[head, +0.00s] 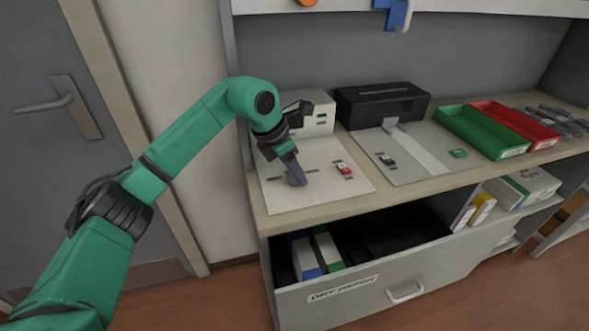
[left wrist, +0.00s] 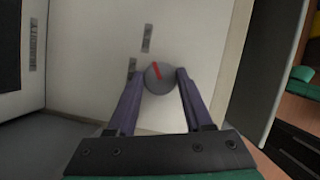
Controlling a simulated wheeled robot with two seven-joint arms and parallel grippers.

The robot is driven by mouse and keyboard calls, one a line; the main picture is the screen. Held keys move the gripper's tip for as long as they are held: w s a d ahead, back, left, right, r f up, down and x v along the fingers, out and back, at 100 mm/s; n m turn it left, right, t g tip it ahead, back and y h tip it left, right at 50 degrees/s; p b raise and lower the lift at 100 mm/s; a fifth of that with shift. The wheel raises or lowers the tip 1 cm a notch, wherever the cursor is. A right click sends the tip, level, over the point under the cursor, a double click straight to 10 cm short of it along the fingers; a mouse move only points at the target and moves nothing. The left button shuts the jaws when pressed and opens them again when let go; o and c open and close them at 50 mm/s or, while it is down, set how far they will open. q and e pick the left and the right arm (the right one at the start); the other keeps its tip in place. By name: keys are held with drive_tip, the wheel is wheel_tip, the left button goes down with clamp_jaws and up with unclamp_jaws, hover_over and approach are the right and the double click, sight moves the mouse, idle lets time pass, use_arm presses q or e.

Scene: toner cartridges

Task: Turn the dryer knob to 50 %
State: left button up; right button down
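The dryer knob (left wrist: 160,80) is a round grey knob with a red pointer mark, on a white panel (head: 325,190). In the left wrist view the mark slants toward the upper left. My left gripper (head: 298,180) points down at the panel's left part. In the left wrist view its two purple fingers lie against opposite sides of the knob, and the gripper looks shut on it. Small dark label strips (left wrist: 147,38) sit beside the knob, too small to read. In the head view the fingers partly hide the knob. My right gripper is not in view.
A small red-and-white part (head: 343,168) lies right of the knob. A white box (head: 318,112) and a black printer (head: 382,104) stand behind. Green (head: 482,133) and red (head: 513,125) trays are farther right. An open drawer (head: 405,275) juts out below the counter.

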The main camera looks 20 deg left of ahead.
use_arm(q)
clamp_jaws()
